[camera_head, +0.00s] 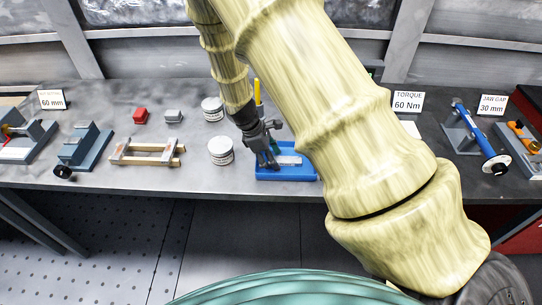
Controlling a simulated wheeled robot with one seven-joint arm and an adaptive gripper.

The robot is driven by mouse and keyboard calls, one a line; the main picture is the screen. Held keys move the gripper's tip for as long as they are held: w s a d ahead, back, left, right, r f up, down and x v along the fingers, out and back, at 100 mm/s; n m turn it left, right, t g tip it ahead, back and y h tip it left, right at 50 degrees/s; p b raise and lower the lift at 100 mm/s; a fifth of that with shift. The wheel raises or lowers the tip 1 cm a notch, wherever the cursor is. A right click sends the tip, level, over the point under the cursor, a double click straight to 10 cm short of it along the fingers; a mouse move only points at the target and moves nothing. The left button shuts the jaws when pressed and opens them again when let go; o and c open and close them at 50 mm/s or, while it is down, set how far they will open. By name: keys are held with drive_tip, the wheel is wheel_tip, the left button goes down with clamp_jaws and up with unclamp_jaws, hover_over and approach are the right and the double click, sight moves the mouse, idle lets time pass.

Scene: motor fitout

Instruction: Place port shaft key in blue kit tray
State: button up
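The blue kit tray (287,176) sits near the front edge of the bench, partly behind my arm. My gripper (268,160) points down over the left part of the tray, its fingertips at or just above the tray's floor. A flat light-grey piece (290,160) shows in the tray just right of the fingers. I cannot tell whether it is the port shaft key or part of the tray. The fingers are small and dark here, so whether they hold anything is unclear. My arm hides the tray's right side.
A blue torque tool (473,130) rests at the right.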

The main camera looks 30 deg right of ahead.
drive_tip(key=shift+a+f, duration=0.1)
drive_tip(key=shift+f, duration=0.45)
drive_tip(key=shift+r, duration=0.1)
drive_tip(key=shift+a+r, duration=0.1)
drive_tip(key=shift+w, duration=0.1)
drive_tip(key=shift+w+r, duration=0.2)
drive_tip(key=shift+r, duration=0.6)
drive_tip(key=b+v, duration=0.3)
drive_tip(key=v, duration=0.8)
drive_tip(key=shift+r+b, duration=0.35)
drive_tip(key=shift+r, duration=0.05)
